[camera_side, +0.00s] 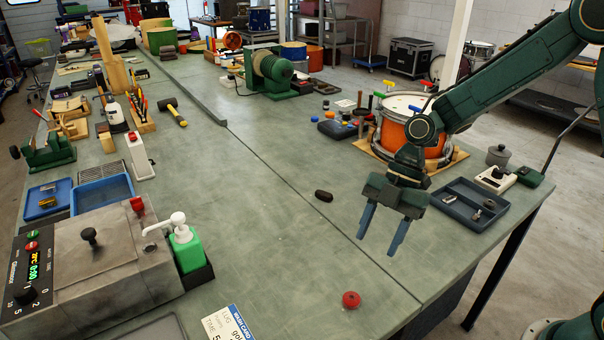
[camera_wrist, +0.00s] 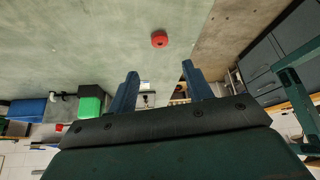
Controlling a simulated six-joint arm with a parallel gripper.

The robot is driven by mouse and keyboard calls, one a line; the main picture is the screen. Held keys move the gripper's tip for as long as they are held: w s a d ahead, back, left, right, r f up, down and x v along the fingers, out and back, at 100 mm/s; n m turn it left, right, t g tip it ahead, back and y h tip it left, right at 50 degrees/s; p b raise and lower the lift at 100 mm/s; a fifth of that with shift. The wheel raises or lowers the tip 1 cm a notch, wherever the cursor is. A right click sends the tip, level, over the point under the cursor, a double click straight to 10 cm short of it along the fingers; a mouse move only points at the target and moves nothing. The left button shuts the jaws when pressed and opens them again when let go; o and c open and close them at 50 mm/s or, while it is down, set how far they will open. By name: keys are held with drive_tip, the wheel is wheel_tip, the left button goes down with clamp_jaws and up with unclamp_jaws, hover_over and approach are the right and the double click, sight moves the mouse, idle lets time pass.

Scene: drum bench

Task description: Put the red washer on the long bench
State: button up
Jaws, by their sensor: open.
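The red washer (camera_side: 351,299) is a small thick red ring. It lies flat on the green-grey bench top (camera_side: 270,240) near the front, left of the long seam in the surface. It also shows in the wrist view (camera_wrist: 159,40), ahead of my fingertips. My gripper (camera_side: 377,245) hangs above the bench, higher than the washer and behind it. Its two blue fingers are apart with nothing between them, as the wrist view (camera_wrist: 160,69) also shows. The surface runs far to the back; I cannot tell whether the seam divides two benches.
A dark oval piece (camera_side: 323,196) lies left of my gripper. A grey tray (camera_side: 469,204) with small parts and an orange drum (camera_side: 408,135) stand to the right. A green bottle (camera_side: 187,250) and a metal box (camera_side: 95,262) stand left. The bench around the washer is mostly clear.

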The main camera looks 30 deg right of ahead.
drive_tip(key=shift+r, duration=0.1)
idle(0.3)
drive_tip(key=s+d+r+m+t+h, duration=0.3)
drive_tip(key=s+d+r+m, duration=0.1)
drive_tip(key=s+r+m, duration=0.4)
drive_tip(key=s+d+r+m+t+h, duration=0.2)
drive_tip(key=s+d+r+m+t, duration=0.2)
drive_tip(key=s+r+m, duration=0.4)
drive_tip(key=s+d+m, duration=0.1)
drive_tip(key=m, duration=0.4)
drive_tip(key=shift+s+d+h, duration=0.3)
drive_tip(key=shift+s+h, duration=0.1)
